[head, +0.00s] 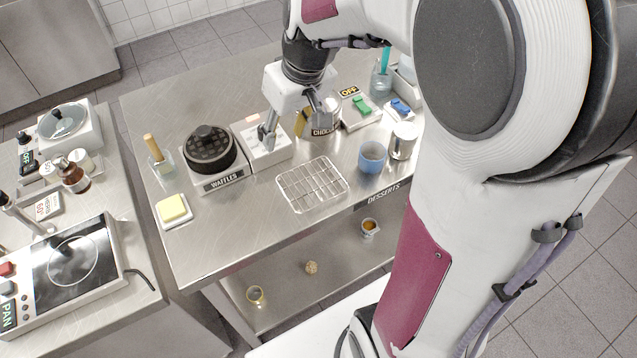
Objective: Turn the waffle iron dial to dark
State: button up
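The waffle iron (208,150) is a round black grid plate on a square base with a "WAFFLES" label, on the left part of the steel table. A white control box (282,154) adjoins its right side. My gripper (294,122) is over this box, with its fingers spread apart and nothing visible between them. The left finger is low over the box top, and the right finger is near the pot labelled "CHOC...". I cannot tell whether a finger touches the box. The dial and its setting cannot be made out; the gripper covers part of the box.
A wire rack (312,185) lies in front of the box. A blue cup (372,157) and a metal canister (403,142) stand to the right. The chocolate pot (323,131) is close beside my gripper. A butter dish (174,210) sits at left.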

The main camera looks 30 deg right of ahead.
jog(key=s+a+r, duration=0.1)
jog(key=s+r, duration=0.1)
jog(key=s, duration=0.6)
jog(key=s+a+r+m+t+h, duration=0.1)
jog(key=s+r, duration=0.2)
jog(key=s, duration=0.5)
jog(key=shift+s+a+m+t+h, duration=0.3)
jog(key=shift+s+a, duration=0.05)
jog(key=shift+s, duration=0.05)
dwell(0.5)
jog(key=shift+d+f, duration=0.1)
dwell(0.5)
